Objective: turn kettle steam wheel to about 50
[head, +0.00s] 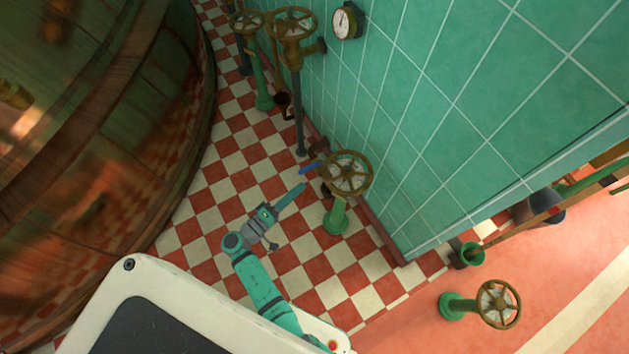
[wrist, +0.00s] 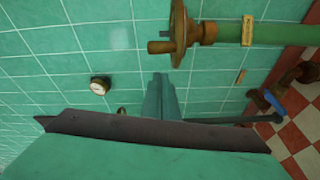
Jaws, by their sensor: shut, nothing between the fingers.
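A brass handwheel (head: 345,175) with a pale dial face sits on a green pedestal by the tiled wall. In the wrist view a handwheel (wrist: 180,35) shows edge-on, with a side knob and a tag on its green post. I cannot read the tag or the dial. My gripper (head: 301,187) is shut and empty, left of the wheel in the head view, its fingers pointing toward the upper right. In the wrist view the closed fingertips (wrist: 161,79) lie just below the wheel and its knob, seemingly apart from them.
A blue-handled valve (head: 310,168) is beside the wheel; it also shows in the wrist view (wrist: 272,100). More handwheels stand at the back (head: 293,23) and lower right (head: 498,304). A gauge (head: 346,20) hangs on the wall. A large copper kettle (head: 90,120) fills the left. Checkered floor between is clear.

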